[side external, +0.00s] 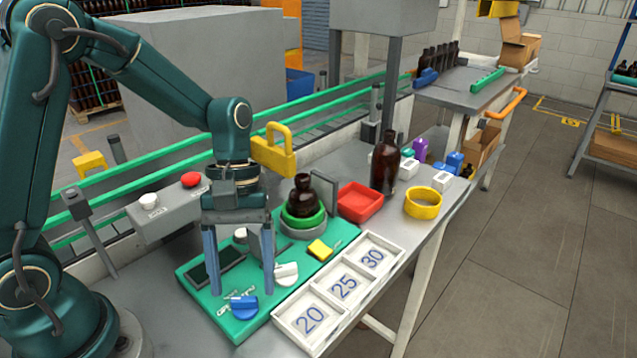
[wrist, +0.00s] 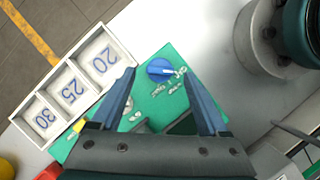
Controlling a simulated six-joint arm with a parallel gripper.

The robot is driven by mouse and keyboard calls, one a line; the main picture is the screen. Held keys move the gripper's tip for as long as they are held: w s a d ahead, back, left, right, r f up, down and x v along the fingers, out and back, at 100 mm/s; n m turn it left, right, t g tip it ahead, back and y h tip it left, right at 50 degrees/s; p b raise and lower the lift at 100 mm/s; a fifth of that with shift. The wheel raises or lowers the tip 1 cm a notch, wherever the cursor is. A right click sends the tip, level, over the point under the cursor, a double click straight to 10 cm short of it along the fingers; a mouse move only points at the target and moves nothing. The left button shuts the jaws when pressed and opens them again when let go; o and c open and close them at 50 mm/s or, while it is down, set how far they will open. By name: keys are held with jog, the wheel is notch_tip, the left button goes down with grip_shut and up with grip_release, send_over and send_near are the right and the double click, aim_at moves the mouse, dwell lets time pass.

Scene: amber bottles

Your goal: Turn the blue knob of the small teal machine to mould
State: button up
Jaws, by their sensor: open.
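The small teal machine (side external: 246,330) lies flat on the bench, and it also shows in the wrist view (wrist: 165,100). Its blue knob (side external: 243,307) is at the near left corner; in the wrist view the blue knob (wrist: 158,69) has a white pointer line aimed right, toward small white lettering that I cannot read with certainty. My gripper (side external: 242,288) is open and points down above the machine.
A white knob (side external: 286,274) and a yellow part (side external: 320,249) are on the same machine. An amber bottle (side external: 304,197) stands on a green ring at its far end. A white tray marked 20, 25, 30 (side external: 328,299) lies alongside. A red tray (side external: 360,203) is beyond.

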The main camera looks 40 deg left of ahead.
jog(key=shift+x, duration=0.9)
grip_shut()
jog(key=shift+m, duration=0.3)
jog(key=m, duration=0.2)
jog(key=m+g+y, duration=0.1)
jog(key=m, duration=0.1)
jog(key=shift+w+d+y, duration=0.1)
jog(key=shift+y, duration=0.2)
jog(key=shift+d+m+y, duration=0.15)
jog(key=shift+m+y, duration=0.65)
jog(key=shift+m, duration=1.3)
